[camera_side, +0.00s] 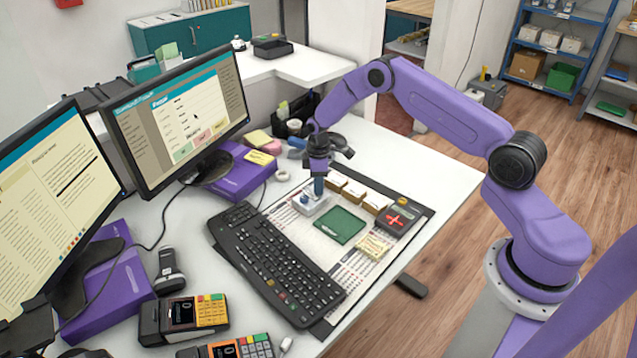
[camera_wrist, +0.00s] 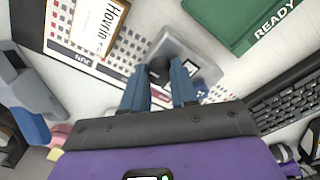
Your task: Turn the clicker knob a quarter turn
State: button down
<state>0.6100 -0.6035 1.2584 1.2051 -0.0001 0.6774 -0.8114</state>
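The clicker is a small pale grey, partly see-through box (camera_side: 312,206) on the printed desk mat, behind the green pad. In the wrist view the clicker box (camera_wrist: 203,66) lies just past my fingers, and a dark round part, probably the knob, shows between the fingertips. My gripper (camera_side: 319,188) points down at the clicker from above. In the wrist view its two blue fingers (camera_wrist: 159,70) are apart with a gap between them. I cannot tell whether they touch the knob.
A black keyboard (camera_side: 277,262) lies left of the clicker. The green READY pad (camera_side: 340,225) is in front of it, and small brown boxes (camera_side: 354,193) stand to its right. A dark device with a red cross (camera_side: 395,216) sits at the mat's right. Two monitors stand at left.

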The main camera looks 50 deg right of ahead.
jog(key=shift+m, duration=0.3)
jog(key=m, duration=0.3)
jog(key=shift+m, duration=0.4)
jog(key=m, duration=0.4)
jog(key=shift+m, duration=0.3)
jog(key=m, duration=0.4)
jog(key=shift+m, duration=2)
jog(key=c, duration=0.9)
grip_release()
jog(key=shift+o, duration=0.2)
jog(key=shift+r, duration=0.15)
